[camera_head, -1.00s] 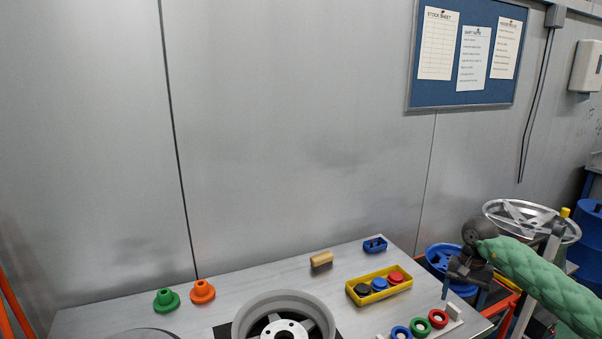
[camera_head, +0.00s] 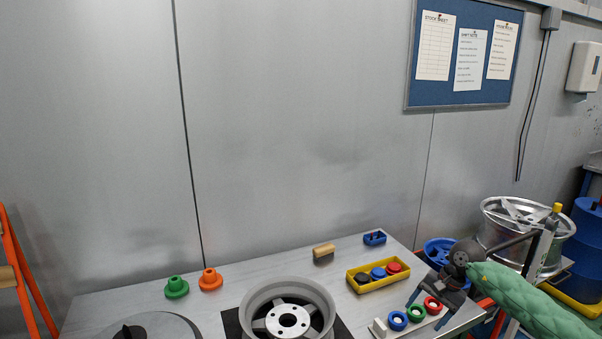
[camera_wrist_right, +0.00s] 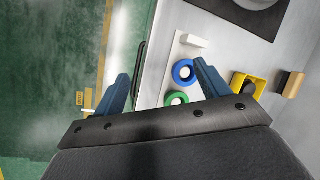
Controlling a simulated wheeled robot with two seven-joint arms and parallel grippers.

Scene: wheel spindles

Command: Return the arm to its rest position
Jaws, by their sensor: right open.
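My right gripper (camera_head: 423,316) is open and empty at the front right of the table, by the ring rack. Its green-sleeved arm (camera_head: 530,300) comes in from the right. In the right wrist view the two dark blue fingers of the gripper (camera_wrist_right: 162,88) are spread wide. The blue ring (camera_wrist_right: 183,72) and green ring (camera_wrist_right: 176,99) show beyond and between them, apart from the fingers as far as I can tell. My left gripper is not in view.
A white rack (camera_head: 379,328) with blue, green and red rings lies near the gripper. Behind it stands a yellow tray (camera_head: 365,288) with coloured pieces. A silver wheel (camera_head: 484,232) stands right.

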